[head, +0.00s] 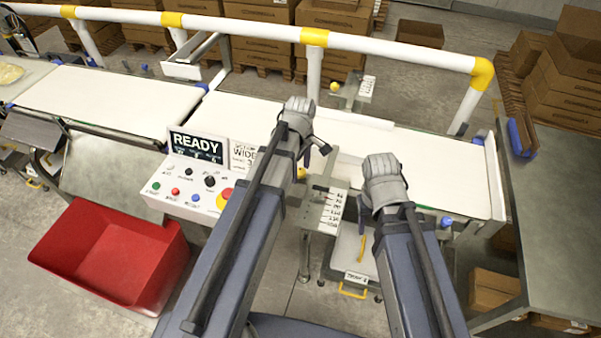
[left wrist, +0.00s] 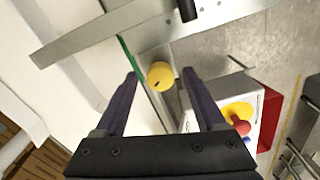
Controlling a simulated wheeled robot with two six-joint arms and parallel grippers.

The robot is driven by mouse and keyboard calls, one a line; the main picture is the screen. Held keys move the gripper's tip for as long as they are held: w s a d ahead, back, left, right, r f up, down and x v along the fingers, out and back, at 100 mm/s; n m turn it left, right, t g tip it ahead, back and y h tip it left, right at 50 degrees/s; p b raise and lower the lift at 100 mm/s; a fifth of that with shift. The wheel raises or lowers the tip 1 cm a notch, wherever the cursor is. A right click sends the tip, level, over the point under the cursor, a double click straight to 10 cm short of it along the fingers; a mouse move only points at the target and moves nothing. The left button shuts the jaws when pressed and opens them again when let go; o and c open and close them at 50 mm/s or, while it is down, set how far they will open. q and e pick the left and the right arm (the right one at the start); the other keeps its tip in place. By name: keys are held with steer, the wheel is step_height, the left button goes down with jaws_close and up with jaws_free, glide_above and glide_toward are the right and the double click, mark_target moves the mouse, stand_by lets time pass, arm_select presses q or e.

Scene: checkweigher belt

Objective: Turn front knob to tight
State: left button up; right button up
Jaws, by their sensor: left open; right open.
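The front knob (head: 301,173) is a small yellow knob at the near edge of the belt, partly hidden by my left arm. In the left wrist view the yellow knob (left wrist: 160,75) has a dark mark on its face and lies between my fingertips in the picture. My left gripper (head: 316,150) is open, and its two fingers (left wrist: 161,78) show on either side of the knob; I cannot tell whether they touch it. My right gripper (head: 366,208) is open and empty, right of the numbered scale plate (head: 331,208); its fingers are mostly hidden.
A control box (head: 181,189) with a READY display and coloured buttons stands left of my left arm. A second yellow knob (head: 335,87) sits across the white belt (head: 240,115). A red bin (head: 110,255) is at the lower left. A grey table (head: 560,215) stands at right.

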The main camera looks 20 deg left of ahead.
arm_select(q)
jaws_close()
stand_by(0.6)
